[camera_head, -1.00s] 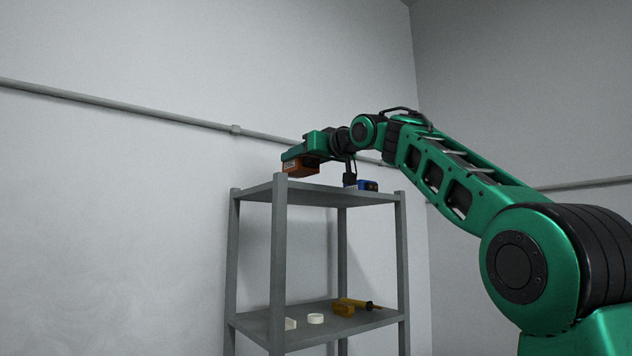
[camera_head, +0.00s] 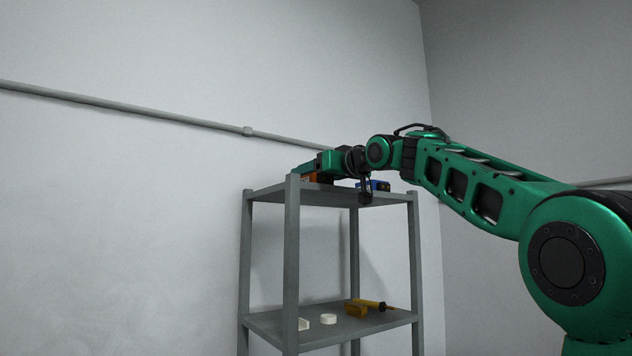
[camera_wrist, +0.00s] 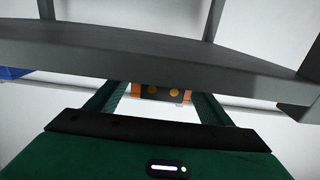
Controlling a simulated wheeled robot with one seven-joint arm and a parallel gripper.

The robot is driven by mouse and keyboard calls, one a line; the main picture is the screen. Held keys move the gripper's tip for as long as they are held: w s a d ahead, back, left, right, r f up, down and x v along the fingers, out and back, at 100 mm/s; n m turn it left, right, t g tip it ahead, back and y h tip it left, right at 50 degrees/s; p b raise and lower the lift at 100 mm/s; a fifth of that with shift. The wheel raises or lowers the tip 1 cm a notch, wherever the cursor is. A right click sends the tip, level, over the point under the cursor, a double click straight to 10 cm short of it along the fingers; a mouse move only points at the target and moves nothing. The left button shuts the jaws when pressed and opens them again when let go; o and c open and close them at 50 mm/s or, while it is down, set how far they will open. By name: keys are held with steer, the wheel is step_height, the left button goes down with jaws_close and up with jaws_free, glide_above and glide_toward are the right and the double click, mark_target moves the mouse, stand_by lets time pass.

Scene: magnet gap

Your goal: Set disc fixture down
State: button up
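In the head view the fixture (camera_head: 308,178) is low at the top board of the grey shelf rack (camera_head: 330,196), partly hidden by the front post and my gripper (camera_head: 310,170). I cannot tell whether its underside touches the board.
A blue and black object (camera_head: 378,186) stands on the top board to the right, partly behind my wrist. The lower board (camera_head: 270,320) holds a white ring (camera_head: 328,319), a yellow-orange block (camera_head: 356,311) and a yellow-handled tool (camera_head: 372,304). Rack posts rise beside the boards.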

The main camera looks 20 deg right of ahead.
steer(key=v, duration=1.2)
steer(key=shift+s+d, duration=0.1)
stand_by(0.4)
